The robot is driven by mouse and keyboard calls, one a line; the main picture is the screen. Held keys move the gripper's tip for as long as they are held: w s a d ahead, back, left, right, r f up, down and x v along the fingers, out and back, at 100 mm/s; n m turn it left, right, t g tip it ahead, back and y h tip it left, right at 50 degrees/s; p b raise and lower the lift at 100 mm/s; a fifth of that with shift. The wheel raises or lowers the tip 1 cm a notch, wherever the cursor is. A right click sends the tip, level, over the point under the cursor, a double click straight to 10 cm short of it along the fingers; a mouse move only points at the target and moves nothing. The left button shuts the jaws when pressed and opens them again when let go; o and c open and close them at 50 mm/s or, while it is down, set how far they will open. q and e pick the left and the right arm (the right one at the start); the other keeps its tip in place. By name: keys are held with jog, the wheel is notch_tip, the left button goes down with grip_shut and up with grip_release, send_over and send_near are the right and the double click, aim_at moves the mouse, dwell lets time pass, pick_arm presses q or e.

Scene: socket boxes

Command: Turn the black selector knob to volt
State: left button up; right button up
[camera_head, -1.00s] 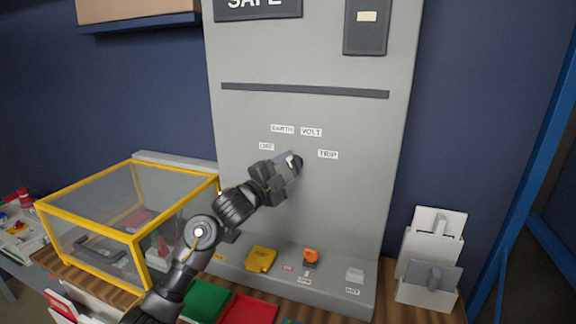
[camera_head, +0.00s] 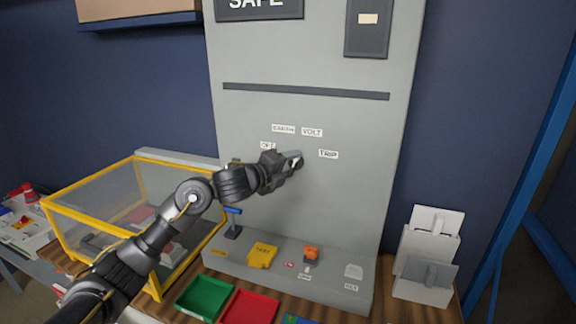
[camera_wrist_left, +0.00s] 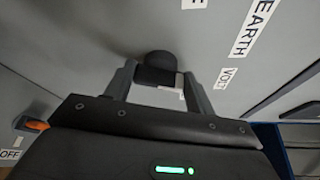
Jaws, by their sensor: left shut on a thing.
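The black selector knob (camera_wrist_left: 158,68) is on the grey panel (camera_head: 330,200). In the head view it is mostly hidden by my left gripper (camera_head: 297,160). The labels OFF (camera_head: 267,146), EARTH (camera_head: 284,129), VOLT (camera_head: 312,132) and TRIP (camera_head: 328,154) form an arc over the knob. In the left wrist view my left gripper (camera_wrist_left: 156,85) has a finger on each side of the knob and is shut on it. A white mark (camera_wrist_left: 167,90) shows at the knob, between the fingers. I cannot tell exactly which label the knob points to. My right gripper is not in view.
A yellow-framed clear box (camera_head: 125,210) stands left of the panel. Green (camera_head: 205,297) and red (camera_head: 249,306) trays lie in front.

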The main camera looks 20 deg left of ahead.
pick_arm(q)
jog(key=shift+m, duration=0.3)
jog(key=o, duration=1)
jog(key=shift+d, duration=0.1)
jog(key=b+v, duration=0.1)
jog(key=v, duration=1)
